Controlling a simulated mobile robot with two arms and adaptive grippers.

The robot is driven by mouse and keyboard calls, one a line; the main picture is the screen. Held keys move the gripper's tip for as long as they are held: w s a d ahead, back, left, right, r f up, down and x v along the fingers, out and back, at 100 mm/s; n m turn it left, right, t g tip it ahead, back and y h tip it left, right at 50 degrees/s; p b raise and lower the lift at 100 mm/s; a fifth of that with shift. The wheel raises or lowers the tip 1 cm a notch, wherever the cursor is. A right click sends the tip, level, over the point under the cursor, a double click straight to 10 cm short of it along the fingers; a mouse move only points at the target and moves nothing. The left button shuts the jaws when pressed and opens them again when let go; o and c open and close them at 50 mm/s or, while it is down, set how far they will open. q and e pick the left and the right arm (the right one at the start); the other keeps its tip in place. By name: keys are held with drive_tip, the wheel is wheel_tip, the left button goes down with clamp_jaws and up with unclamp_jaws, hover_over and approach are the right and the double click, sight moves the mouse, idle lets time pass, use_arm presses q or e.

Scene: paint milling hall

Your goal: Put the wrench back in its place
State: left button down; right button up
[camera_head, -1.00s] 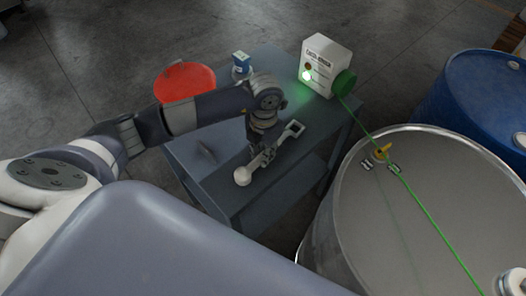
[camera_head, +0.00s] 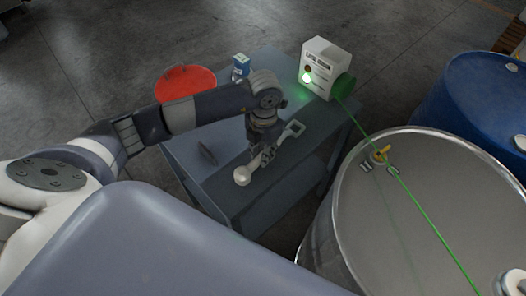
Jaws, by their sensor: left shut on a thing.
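The wrench (camera_head: 243,176) is a pale metal bar, with one rounded end at lower left and a squarer end at upper right. My left gripper (camera_head: 267,153) is shut around its middle, with the jaws pointing down. The wrench shows over the blue-grey table (camera_head: 190,152); I cannot tell whether it touches the top. My right gripper is not in view.
A white box (camera_head: 322,65) with a lit green lamp and green reel stands at the table's far right. Its green cable (camera_head: 424,218) crosses a grey drum (camera_head: 440,190) with a yellow-handled clamp (camera_head: 380,155). A small blue-white box (camera_head: 241,65), red round object (camera_head: 186,82) and blue drum (camera_head: 480,95) stand around.

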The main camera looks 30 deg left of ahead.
use_arm(q)
drive_tip(key=shift+f, duration=0.15)
drive_tip(key=shift+w+f+b, duration=0.1)
drive_tip(key=shift+f+b, duration=0.3)
drive_tip(key=shift+b, duration=0.2)
idle(0.4)
drive_tip(key=shift+f, duration=0.15)
drive_tip(key=shift+f+b, duration=0.15)
drive_tip(key=shift+b, duration=0.15)
drive_tip(key=c, duration=1.4)
unclamp_jaws()
drive_tip(key=shift+o, duration=0.2)
